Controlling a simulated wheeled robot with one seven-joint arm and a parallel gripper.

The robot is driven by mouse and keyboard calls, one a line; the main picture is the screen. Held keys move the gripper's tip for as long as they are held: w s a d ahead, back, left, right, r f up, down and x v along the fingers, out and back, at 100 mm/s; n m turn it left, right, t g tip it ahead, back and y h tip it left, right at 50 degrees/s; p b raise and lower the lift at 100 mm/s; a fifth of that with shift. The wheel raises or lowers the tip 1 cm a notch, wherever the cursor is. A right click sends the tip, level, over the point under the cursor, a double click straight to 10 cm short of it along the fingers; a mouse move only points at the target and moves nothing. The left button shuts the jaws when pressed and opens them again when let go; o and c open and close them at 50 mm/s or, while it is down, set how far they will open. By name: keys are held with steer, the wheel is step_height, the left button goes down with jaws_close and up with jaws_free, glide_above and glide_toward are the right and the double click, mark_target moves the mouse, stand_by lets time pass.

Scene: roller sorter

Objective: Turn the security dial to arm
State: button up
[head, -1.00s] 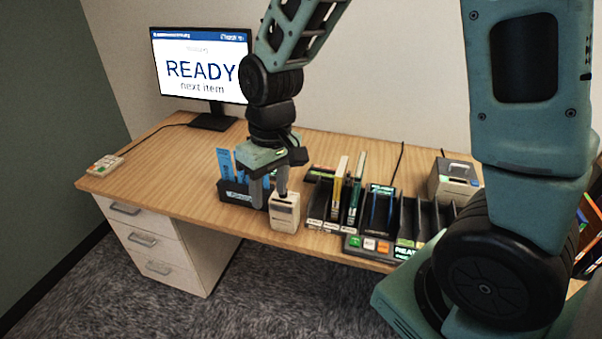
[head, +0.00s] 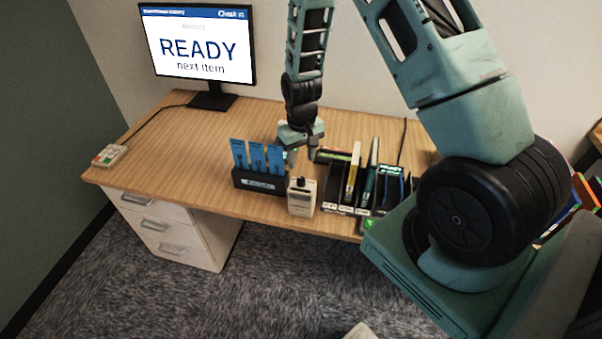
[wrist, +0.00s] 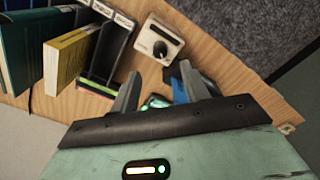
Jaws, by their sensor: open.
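The security dial is most likely the small cream box (head: 302,199) with a black knob (head: 301,182) on top, standing at the front edge of the desk. In the wrist view the box (wrist: 172,35) shows the round black knob (wrist: 160,48) with a pale pointer mark; its labels are too small to read. My gripper (head: 302,158) is behind the box and apart from it, over the desk. In the wrist view my gripper (wrist: 161,84) is open, with nothing between the fingers, and the knob lies beyond the fingertips.
A black holder with blue cards (head: 258,180) stands just left of the box. A black rack with upright books (head: 350,195) stands close on its right. A monitor (head: 198,45) reads "READY next item".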

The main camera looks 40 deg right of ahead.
mark_target(301, 179)
step_height(301, 179, down, 8)
steer(key=shift+f+p, duration=0.15)
steer(key=shift+p, duration=0.9)
steer(key=c, duration=1)
